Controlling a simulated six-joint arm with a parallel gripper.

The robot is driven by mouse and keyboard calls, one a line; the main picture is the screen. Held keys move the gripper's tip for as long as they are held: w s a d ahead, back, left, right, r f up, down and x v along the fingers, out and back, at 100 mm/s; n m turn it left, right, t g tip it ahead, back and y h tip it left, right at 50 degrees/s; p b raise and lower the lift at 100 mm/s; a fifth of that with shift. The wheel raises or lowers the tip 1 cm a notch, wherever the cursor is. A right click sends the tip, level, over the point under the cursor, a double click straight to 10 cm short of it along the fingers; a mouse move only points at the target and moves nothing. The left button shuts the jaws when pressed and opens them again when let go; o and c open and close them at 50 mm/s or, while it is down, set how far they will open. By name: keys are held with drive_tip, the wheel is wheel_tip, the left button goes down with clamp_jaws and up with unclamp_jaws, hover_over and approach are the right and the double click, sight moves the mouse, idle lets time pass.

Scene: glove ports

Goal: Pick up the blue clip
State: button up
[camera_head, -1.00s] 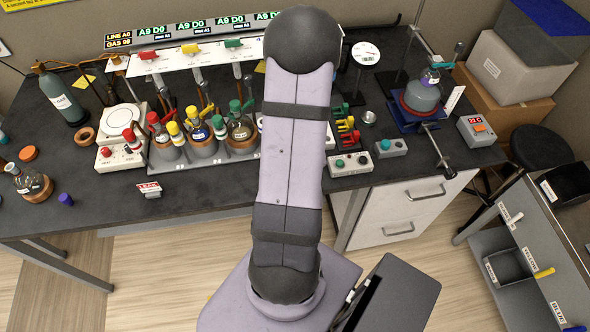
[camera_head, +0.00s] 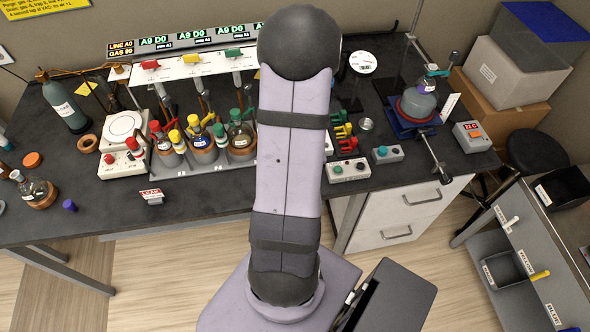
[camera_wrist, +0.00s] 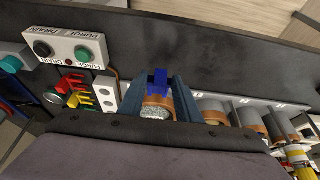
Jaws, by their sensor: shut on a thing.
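The blue clip (camera_wrist: 158,82) shows in the wrist view between the tips of my two dark blue-grey fingers. My gripper (camera_wrist: 159,92) is shut on it. Behind the clip, a brown ring and a grey, rough-textured round surface (camera_wrist: 156,112) show between the fingers. I cannot tell whether the clip touches them. In the head view my arm hides the gripper and the clip.
The clip rack with green, yellow and red clips (camera_head: 345,138) stands on the bench beside the purge and drain box (camera_head: 348,170). Several flasks in holders (camera_head: 203,148) stand in a row left of my arm. The dark bench front (camera_wrist: 215,55) is bare.

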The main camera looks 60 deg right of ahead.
drive_tip(key=shift+r+p, duration=1.7)
drive_tip(key=shift+r, duration=1.05)
drive_tip(key=shift+w+a+f, duration=0.15)
drive_tip(key=shift+w, duration=0.35)
drive_tip(key=w+a+n+b, duration=0.3)
drive_tip(key=w+a+b, duration=0.2)
drive_tip(key=w+a, duration=0.75)
drive_tip(key=w+a+r+n+y, duration=0.1)
drive_tip(key=w+a+r+n, duration=0.1)
drive_tip(key=a, duration=0.6)
drive_tip(key=w+a+r+n+t+y+b, duration=0.1)
drive_tip(key=w+a+n, duration=0.3)
drive_tip(key=a, duration=0.5)
drive_tip(key=shift+w+a+r+y, duration=0.25)
drive_tip(key=shift+w+r+y, duration=0.25)
drive_tip(key=shift+w, duration=0.45)
drive_tip(key=shift+s, duration=0.1)
